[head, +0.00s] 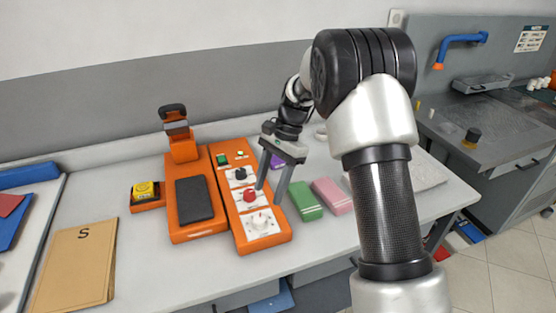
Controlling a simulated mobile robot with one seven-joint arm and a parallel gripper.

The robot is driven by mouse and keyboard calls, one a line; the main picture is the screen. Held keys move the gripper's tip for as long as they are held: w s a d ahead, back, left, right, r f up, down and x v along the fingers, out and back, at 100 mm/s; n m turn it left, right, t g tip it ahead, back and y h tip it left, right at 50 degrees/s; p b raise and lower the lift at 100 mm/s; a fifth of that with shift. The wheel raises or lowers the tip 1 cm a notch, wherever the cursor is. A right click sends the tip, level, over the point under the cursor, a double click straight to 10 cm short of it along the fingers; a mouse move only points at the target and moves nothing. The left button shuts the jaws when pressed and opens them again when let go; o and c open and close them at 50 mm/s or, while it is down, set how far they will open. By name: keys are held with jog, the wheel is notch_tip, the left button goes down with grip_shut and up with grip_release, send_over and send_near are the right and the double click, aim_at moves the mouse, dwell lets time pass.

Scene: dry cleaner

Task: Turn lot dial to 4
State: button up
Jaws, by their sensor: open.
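An orange control panel (275,239) lies on the table with a black knob (240,174), a red knob (249,195) and a white dial (260,221) on a white plate, one below another. The labels and numbers are too small to read, so I cannot tell which is the lot dial or its setting. My gripper (269,196) is open and empty, pointing down. Its fingertips show just right of the red knob and above the white dial in the picture. I cannot tell whether a finger touches the panel.
An orange machine (198,233) with a dark pad adjoins the panel's left. Green (305,201) and pink (331,194) blocks lie close to its right. A brown folder (77,268) marked S lies at left. The table front between folder and machine is clear.

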jog(key=v, duration=0.8)
jog(key=shift+d+r, duration=0.2)
jog(key=shift+r, duration=0.15)
jog(key=shift+w, duration=0.1)
jog(key=s+d+r+n+t+h+p, duration=0.1)
jog(key=s+d+r+n+t, duration=0.1)
jog(key=s+r, duration=0.5)
jog(key=s+d+r+n+t+p, duration=0.1)
jog(key=s+d+r+n+t, duration=0.15)
jog(key=s+r, duration=0.4)
jog(key=s+d+n+t+h, duration=0.1)
jog(key=s+d+n+t, duration=0.1)
jog(key=s, duration=0.5)
jog(key=s+d+n+t+h+p, duration=0.1)
jog(key=s+d+n+t, duration=0.1)
jog(key=s, duration=0.5)
jog(key=shift+s+d+r+n+p, duration=0.2)
jog(key=shift+s+r+n+p, duration=0.15)
jog(key=shift+n, duration=0.5)
